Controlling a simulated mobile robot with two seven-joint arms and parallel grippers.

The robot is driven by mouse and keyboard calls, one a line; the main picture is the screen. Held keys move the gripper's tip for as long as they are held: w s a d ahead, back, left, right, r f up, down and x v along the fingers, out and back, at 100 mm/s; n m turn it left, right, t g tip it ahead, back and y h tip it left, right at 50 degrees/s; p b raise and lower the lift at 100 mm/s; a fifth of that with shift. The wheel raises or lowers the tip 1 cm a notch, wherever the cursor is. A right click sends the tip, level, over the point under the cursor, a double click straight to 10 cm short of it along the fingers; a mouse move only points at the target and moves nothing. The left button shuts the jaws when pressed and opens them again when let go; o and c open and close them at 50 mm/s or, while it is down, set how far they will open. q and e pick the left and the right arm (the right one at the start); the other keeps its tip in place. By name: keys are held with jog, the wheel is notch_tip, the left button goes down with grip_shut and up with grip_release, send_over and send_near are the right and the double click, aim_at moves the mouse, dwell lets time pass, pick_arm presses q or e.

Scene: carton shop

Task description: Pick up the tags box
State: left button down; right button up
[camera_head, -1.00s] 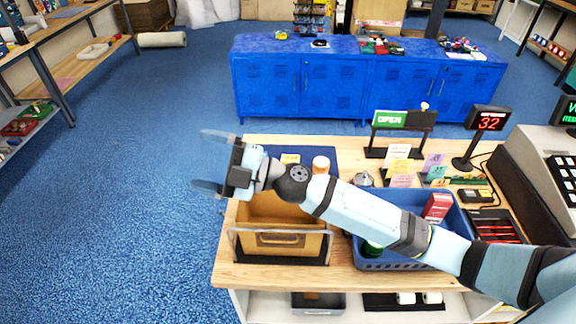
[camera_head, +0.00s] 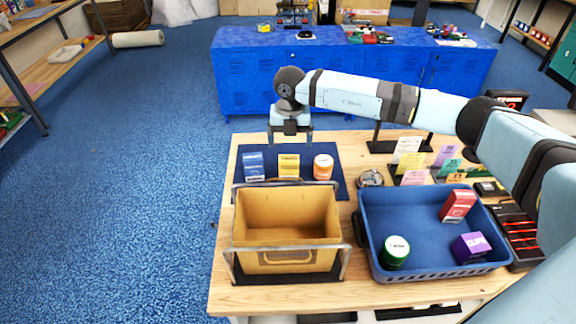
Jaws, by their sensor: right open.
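On the dark blue mat (camera_head: 332,164) stand a blue box (camera_head: 254,167), a yellow box (camera_head: 289,166) and an orange-and-white round container (camera_head: 323,167). A red box (camera_head: 458,206) and a purple box (camera_head: 470,247) are in the blue basket (camera_head: 372,204). The lettering is too small to read, so I cannot tell which is the tags box. My right gripper (camera_head: 290,142) is open and empty, pointing down over the back of the mat, just behind and above the yellow box. My left gripper is out of view.
An open tan bin (camera_head: 287,256) with a metal frame stands in front of the mat. Card holders (camera_head: 408,152) and a small metal bell (camera_head: 370,178) stand to the right. Blue lockers (camera_head: 237,75) are behind the table.

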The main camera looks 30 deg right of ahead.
aim_at(289, 158)
jog(key=f, duration=0.4)
jog(key=shift+w+f, duration=0.25)
jog(key=shift+w, duration=0.1)
jog(key=shift+f, duration=0.15)
jog(key=shift+s+a+f+p, duration=0.1)
jog(key=shift+s+f+p, duration=0.1)
jog(key=shift+p, duration=0.2)
notch_tip(289, 158, down, 4)
jog(key=shift+s+a+r+p, duration=0.1)
jog(key=shift+s+r+p, duration=0.05)
jog(key=shift+p, duration=0.4)
jog(key=shift+f, duration=0.45)
jog(key=shift+c, duration=0.2)
jog(key=c, duration=1)
